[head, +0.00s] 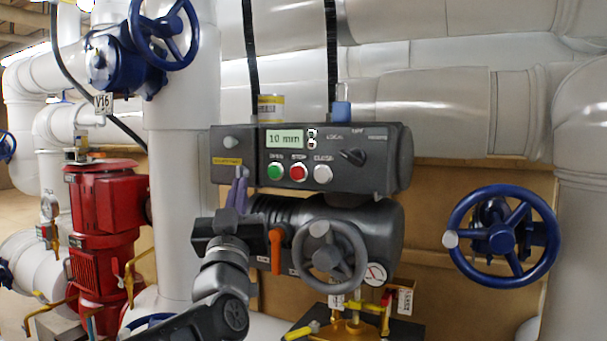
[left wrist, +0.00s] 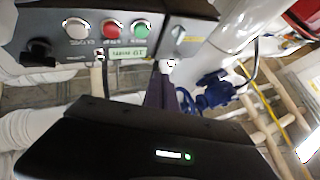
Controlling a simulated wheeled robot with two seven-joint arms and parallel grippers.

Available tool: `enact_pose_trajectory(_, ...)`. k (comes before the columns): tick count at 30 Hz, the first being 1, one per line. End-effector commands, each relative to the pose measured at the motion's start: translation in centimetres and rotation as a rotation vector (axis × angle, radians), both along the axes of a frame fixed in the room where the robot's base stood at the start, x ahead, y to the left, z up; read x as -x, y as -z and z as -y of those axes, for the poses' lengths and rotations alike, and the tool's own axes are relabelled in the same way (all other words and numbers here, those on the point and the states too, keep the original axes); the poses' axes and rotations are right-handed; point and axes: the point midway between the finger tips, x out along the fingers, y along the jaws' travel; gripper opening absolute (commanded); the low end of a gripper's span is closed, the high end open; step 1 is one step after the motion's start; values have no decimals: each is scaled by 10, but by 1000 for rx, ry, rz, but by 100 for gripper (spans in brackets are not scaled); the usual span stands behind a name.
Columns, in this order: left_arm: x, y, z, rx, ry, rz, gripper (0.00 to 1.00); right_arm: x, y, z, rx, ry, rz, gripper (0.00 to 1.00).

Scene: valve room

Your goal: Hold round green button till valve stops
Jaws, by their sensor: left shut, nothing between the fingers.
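The round green button (head: 275,172) is on the front of a dark grey control box (head: 375,180), under a display reading "10 mm". It also shows in the left wrist view (left wrist: 142,28), where the box appears upside down. My left gripper (head: 239,178) is shut and empty, its purple fingers pointing up just left of the green button and apart from it in the picture. The fingers also show in the left wrist view (left wrist: 170,68). I cannot tell whether the tips touch the box. My right gripper is in neither view.
A red button (head: 298,173) and a white button (head: 323,173) sit right of the green one, with a black selector knob (head: 352,157) beyond. A grey handwheel (head: 329,258) and an orange lever (head: 276,250) are below. A blue handwheel (head: 502,238) stands at right.

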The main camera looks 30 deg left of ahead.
Motion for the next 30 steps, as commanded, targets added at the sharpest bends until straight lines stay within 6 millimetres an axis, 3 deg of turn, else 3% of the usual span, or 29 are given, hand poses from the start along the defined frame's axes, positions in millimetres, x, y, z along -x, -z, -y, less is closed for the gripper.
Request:
enact_pose_trajectory(3, 9, -12, -8, -48, -76, 17, 0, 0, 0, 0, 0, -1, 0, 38)
enact_pose_trajectory(19, 9, -13, -9, -82, -108, 4, 0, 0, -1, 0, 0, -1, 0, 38)
enact_pose_trajectory(30, -22, -14, -9, -82, -107, 1, 0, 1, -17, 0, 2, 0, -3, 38)
